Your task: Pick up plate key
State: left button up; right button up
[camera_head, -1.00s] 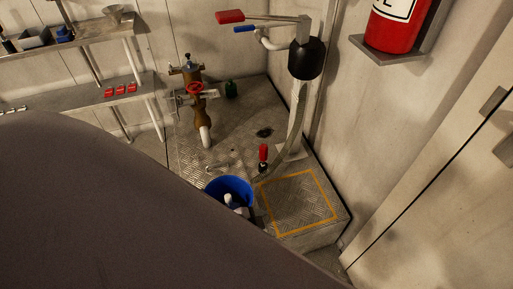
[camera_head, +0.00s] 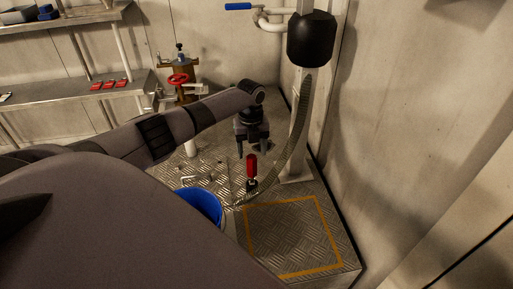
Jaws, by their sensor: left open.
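A tool with a red handle (camera_head: 252,166) and dark lower end stands upright on the metal tread-plate platform; it looks like the plate key. My left gripper (camera_head: 253,151) points down with its fingers apart, at the top of the red handle in the picture. The handle appears below and between the fingertips; I cannot tell whether they touch it or how far apart they are in depth. My right gripper is not in view.
A blue bucket (camera_head: 203,204) stands left of the tool, partly hidden by my body. A ribbed hose (camera_head: 297,135) hangs from a black-headed pump (camera_head: 311,38) close behind. A valve with a red wheel (camera_head: 178,79) stands further back. A yellow-outlined square (camera_head: 295,232) lies clear in front.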

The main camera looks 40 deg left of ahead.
aim_at(252, 163)
pick_arm(q)
jog(key=shift+w+a, duration=0.25)
jog(key=shift+a, duration=0.15)
jog(key=shift+w+f+b, duration=0.15)
jog(key=shift+f+b, duration=0.1)
jog(key=shift+b, duration=0.1)
jog(key=f+b, duration=0.1)
jog(key=f, duration=0.2)
jog(key=f+b, duration=0.1)
jog(key=f, duration=0.1)
jog(key=shift+s+d+f+b, duration=0.25)
jog(key=shift+s+d+b, duration=0.05)
jog(key=shift+s+b, duration=0.1)
jog(key=shift+f, duration=0.35)
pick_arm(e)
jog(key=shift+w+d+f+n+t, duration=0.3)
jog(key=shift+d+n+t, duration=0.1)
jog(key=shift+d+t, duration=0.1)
pick_arm(q)
jog(key=c, duration=1)
